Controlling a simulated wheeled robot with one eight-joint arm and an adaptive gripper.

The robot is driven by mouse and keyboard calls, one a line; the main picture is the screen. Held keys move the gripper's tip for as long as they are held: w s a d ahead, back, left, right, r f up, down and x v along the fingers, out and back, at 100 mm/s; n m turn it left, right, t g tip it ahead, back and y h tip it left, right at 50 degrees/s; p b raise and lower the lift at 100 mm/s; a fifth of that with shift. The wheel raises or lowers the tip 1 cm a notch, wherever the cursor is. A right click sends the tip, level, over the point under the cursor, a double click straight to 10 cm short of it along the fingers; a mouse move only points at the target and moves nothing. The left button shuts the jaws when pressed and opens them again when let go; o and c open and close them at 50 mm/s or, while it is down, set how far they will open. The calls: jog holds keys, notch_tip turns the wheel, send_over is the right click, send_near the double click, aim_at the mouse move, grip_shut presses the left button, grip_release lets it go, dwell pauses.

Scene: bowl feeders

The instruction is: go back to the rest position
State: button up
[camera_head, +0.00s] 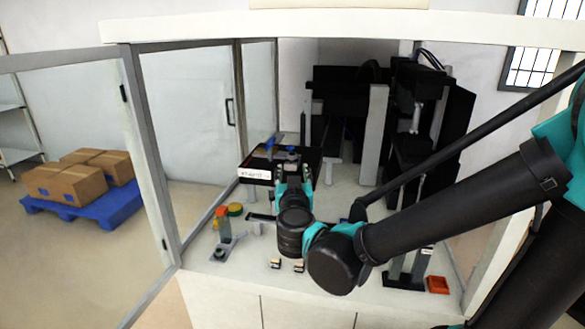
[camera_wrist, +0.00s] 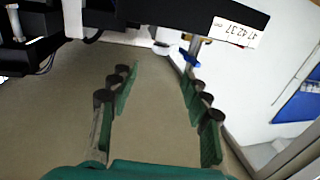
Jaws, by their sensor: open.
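My gripper shows in the wrist view (camera_wrist: 160,88), with its two green-and-black fingers spread wide apart. Nothing is between them but the bare table surface behind. In the head view my black and teal arm reaches in from the right, and its wrist hides most of the gripper. The arm's end is over the table inside the enclosure, in front of a black box with a white label (camera_head: 255,174). The same black labelled box lies beyond the fingertips in the wrist view (camera_wrist: 190,14).
The grey-framed glass door (camera_head: 75,150) stands open at left. A grey bracket (camera_head: 223,240), small parts (camera_head: 276,263) and an orange tray (camera_head: 437,285) are on the white table (camera_head: 230,280). Black machinery (camera_head: 430,140) fills the back right. Boxes on a blue pallet (camera_head: 85,205) stand outside.

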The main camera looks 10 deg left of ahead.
dwell(0.3)
notch_tip(320, 180, up, 3)
jog(key=w+d+n+y, duration=0.2)
jog(key=y, duration=0.2)
jog(key=s+d+f+g+h, duration=0.25)
jog(key=d+f+g, duration=0.65)
jog(key=d+f, duration=0.9)
jog(key=s+d+f+m+g+h, duration=0.2)
jog(key=s+d+f, duration=0.3)
jog(key=d, duration=0.2)
jog(key=s+d+f+m+g+h, duration=0.2)
jog(key=s+d+f+h, duration=0.1)
jog(key=s+d+f, duration=0.2)
jog(key=d, duration=0.2)
jog(key=shift+d+f+m, duration=0.3)
jog(key=shift+f, duration=0.05)
jog(key=shift+h, duration=0.25)
jog(key=shift+c, duration=0.4)
